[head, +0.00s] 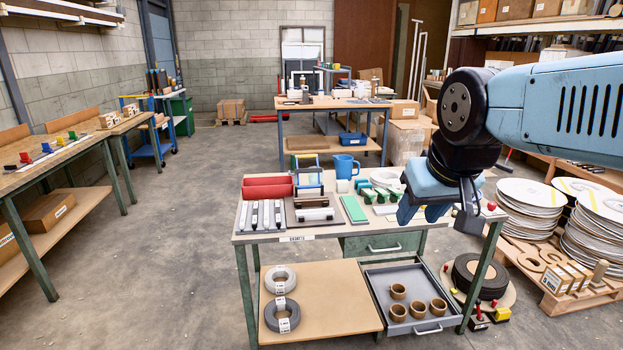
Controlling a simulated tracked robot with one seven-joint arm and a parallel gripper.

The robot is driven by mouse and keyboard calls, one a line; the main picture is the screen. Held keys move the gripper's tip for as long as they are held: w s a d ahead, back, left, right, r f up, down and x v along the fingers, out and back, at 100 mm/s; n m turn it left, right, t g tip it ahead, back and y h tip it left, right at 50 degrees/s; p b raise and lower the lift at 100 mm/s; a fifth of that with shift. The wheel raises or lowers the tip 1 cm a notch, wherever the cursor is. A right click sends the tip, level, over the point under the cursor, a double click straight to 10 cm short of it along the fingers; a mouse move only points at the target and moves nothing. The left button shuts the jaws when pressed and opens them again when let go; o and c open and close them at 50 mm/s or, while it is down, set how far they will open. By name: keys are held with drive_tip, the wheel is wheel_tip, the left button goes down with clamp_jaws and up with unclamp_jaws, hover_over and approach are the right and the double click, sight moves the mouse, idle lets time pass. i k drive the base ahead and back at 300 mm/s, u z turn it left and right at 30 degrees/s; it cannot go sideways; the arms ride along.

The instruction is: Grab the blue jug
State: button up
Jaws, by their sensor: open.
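My gripper (437,215) hangs from my blue arm over the right part of the bench, to the right of the jug and nearer to me. The gripper is open and apart from the jug. I see nothing between its fingers, though its far side is partly hidden.
A red bin (267,188), a blue-framed rack (309,180) and a green block (354,209) share the benchtop. White and green parts lie between jug and gripper. A pulled-out drawer (408,303) with brown rings sits below. Stacked discs (531,193) stand at the right.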

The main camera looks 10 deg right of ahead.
sight(344, 164)
drive_tip(key=z, duration=0.1)
drive_tip(key=i, duration=1.75)
drive_tip(key=z, duration=0.3)
